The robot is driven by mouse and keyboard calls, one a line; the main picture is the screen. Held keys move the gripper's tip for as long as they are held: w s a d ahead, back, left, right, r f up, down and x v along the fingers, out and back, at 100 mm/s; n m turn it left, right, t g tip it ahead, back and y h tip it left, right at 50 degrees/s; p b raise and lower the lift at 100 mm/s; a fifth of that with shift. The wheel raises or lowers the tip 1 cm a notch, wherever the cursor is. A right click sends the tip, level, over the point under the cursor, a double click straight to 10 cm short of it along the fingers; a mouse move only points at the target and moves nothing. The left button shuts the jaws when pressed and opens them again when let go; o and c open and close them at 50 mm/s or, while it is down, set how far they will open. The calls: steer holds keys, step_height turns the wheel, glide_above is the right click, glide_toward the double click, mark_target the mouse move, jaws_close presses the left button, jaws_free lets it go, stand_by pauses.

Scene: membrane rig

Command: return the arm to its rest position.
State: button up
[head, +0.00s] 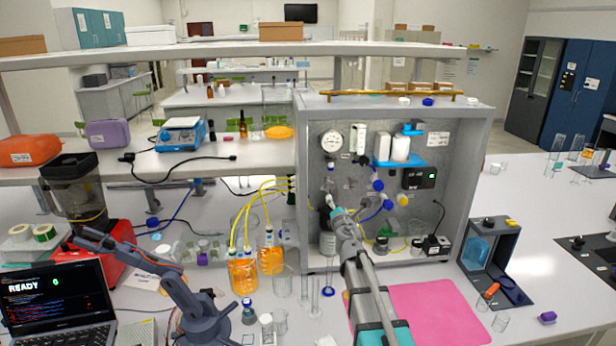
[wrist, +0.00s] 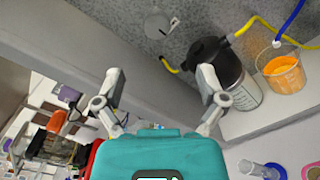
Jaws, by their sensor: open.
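My arm reaches up from the bottom middle of the head view into the grey membrane rig (head: 450,150). My gripper (head: 338,212) is at the rig's lower left part, in front of its back panel. In the wrist view my gripper (wrist: 160,82) has its two fingers spread wide, with nothing between them. A black-capped bottle (wrist: 238,88) stands just beyond the right finger; I cannot tell whether they touch. In the head view this bottle (head: 328,243) is just below my gripper, partly hidden. A white knob-like fitting (wrist: 158,25) is on the panel ahead.
Beakers of orange liquid (head: 243,274) with yellow tubes stand left of the rig. Glass cylinders (head: 314,292) stand close to my arm's left. A pink mat (head: 435,312) lies clear at right, beside a dark open-fronted box (head: 490,255). A shelf (head: 240,160) borders the rig's left.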

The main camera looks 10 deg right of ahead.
steer(key=s+d+f+m+g+h+b, duration=0.1)
steer(key=s+d+f+m+g+h, duration=0.25)
steer(key=s+f+m, duration=0.45)
steer(key=s+d+f+m+g+h+b, duration=0.1)
steer(key=s+d+f+m+g+h, duration=0.35)
steer(key=m, duration=0.65)
steer(key=s+a+f+m+g+y, duration=0.2)
steer(key=s+a+f+g, duration=0.1)
steer(key=s, duration=0.3)
steer(key=s+a+f+m+g+y, duration=0.3)
steer(key=s, duration=0.4)
steer(key=s+a+f+m+g+y, duration=0.2)
steer(key=s+a+f+g+y, duration=0.1)
steer(key=s, duration=0.4)
steer(key=shift+s+a+m+g+b, duration=0.3)
steer(key=shift+a+g+b, duration=0.1)
steer(key=shift+g, duration=0.1)
